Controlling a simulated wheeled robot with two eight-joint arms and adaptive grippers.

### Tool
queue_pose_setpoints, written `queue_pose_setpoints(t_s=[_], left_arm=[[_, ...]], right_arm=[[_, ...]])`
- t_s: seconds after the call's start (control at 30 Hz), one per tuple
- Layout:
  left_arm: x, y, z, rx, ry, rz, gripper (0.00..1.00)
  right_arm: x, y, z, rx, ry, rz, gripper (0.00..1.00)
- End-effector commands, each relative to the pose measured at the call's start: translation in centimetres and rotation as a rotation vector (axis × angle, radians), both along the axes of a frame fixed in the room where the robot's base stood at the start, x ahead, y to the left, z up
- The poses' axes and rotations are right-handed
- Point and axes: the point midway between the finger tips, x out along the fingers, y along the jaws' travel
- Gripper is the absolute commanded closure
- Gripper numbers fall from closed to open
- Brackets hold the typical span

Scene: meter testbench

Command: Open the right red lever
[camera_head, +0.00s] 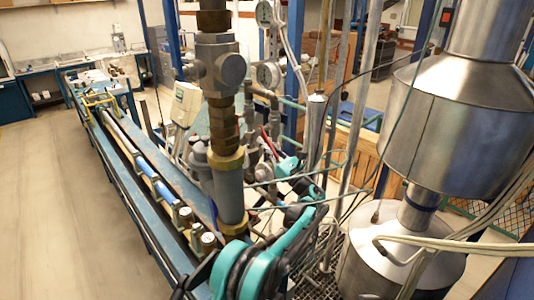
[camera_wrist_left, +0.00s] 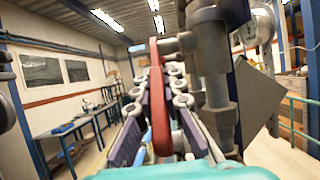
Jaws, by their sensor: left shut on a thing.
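The red lever (camera_wrist_left: 160,105) stands upright in the middle of the left wrist view, next to a dark valve body and pipe (camera_wrist_left: 213,70). My left gripper (camera_wrist_left: 157,88) has its purple-padded fingers on both sides of the lever and is shut on it. In the head view the left gripper (camera_head: 272,146) is small, at the end of my teal arm behind the thick brass and grey pipe. A bit of red from the lever (camera_head: 266,137) shows there. The fingers partly hide the lever. My right gripper is in neither view.
A thick vertical pipe with brass fittings (camera_head: 228,170) stands close to my left arm. A large steel vessel (camera_head: 455,110) fills the right side. Thin pipes and gauges (camera_head: 268,75) crowd the middle. A long blue bench (camera_head: 135,170) runs left, with open floor (camera_head: 50,200) beyond.

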Motion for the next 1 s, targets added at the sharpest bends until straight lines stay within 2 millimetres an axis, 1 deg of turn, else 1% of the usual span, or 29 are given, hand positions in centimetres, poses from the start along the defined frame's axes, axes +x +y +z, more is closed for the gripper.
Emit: queue_pose_setpoints(t_s=[0.03, 0.3, 0.5, 0.87, 0.9, 0.97, 1.0], left_arm=[[0.1, 0.1, -0.8, 0.019, -0.019, 0.001, 1.0], [0.5, 0.4, -0.7, 0.102, -0.103, -0.001, 1.0], [0.5, 0.5, -0.5, 0.125, -0.126, -0.001, 1.0], [0.6, 0.5, -0.4, 0.128, -0.129, -0.001, 1.0], [0.6, 0.5, -0.4, 0.128, -0.129, -0.001, 1.0], [0.6, 0.5, -0.4, 0.128, -0.129, -0.001, 1.0], [0.6, 0.5, -0.4, 0.127, -0.129, -0.001, 1.0]], right_arm=[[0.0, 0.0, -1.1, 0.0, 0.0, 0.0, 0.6], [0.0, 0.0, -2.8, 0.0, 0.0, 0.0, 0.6], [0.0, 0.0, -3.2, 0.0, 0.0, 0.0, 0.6], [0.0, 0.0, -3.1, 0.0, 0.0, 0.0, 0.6], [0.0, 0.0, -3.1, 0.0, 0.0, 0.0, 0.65], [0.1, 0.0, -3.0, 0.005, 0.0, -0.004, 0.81], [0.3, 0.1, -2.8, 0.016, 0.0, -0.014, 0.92]])
